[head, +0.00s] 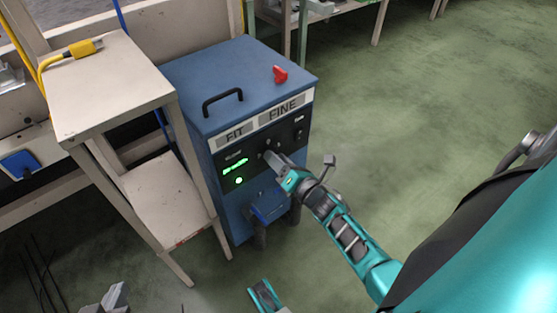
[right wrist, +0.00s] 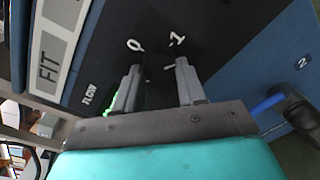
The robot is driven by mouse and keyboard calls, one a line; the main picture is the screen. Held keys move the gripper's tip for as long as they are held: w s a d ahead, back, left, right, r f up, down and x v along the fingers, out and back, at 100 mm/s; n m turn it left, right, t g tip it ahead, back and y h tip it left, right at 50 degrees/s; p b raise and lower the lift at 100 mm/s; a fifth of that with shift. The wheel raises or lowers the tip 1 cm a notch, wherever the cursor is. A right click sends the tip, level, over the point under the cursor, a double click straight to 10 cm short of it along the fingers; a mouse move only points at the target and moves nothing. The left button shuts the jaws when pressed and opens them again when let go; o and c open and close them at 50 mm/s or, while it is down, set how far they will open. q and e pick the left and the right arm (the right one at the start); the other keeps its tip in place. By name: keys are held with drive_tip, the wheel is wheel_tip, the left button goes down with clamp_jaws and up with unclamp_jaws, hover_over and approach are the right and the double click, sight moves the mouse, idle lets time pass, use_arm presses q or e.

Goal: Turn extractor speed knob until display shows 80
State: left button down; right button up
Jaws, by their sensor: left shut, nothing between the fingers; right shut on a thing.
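The blue extractor cabinet (head: 215,80) stands in the middle of the head view, with a dark front panel. The panel has a lit green display (head: 235,165); its digits are too small to read. My right gripper (head: 269,156) is at the panel, to the right of the display, shut on the dark speed knob. In the right wrist view, my right gripper (right wrist: 158,66) has a finger on each side of the knob, below the white "0" and "1" marks; the knob is mostly hidden in shadow. My left gripper (head: 116,297) shows at the bottom left edge, shut and empty, away from the cabinet.
A beige stand (head: 105,90) with a lower shelf is close to the cabinet's left side. A red part (head: 280,74) and a black handle (head: 222,101) are on the cabinet top. The green floor (head: 430,90) to the right is clear.

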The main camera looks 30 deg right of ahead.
idle(0.4)
drive_tip(key=o, duration=0.8)
use_arm(q)
drive_tip(key=shift+s+f, duration=0.1)
drive_tip(key=shift+s, duration=0.05)
use_arm(e)
drive_tip(key=shift+o, duration=1.3)
use_arm(q)
drive_tip(key=r+p, duration=0.1)
drive_tip(key=p, duration=0.1)
drive_tip(key=shift+a+r+p, duration=0.2)
drive_tip(key=shift+a+p, duration=0.1)
drive_tip(key=shift+a, duration=0.1)
use_arm(e)
drive_tip(key=s, duration=1.3)
drive_tip(key=shift+d+r, duration=0.3)
drive_tip(key=shift+r, duration=0.05)
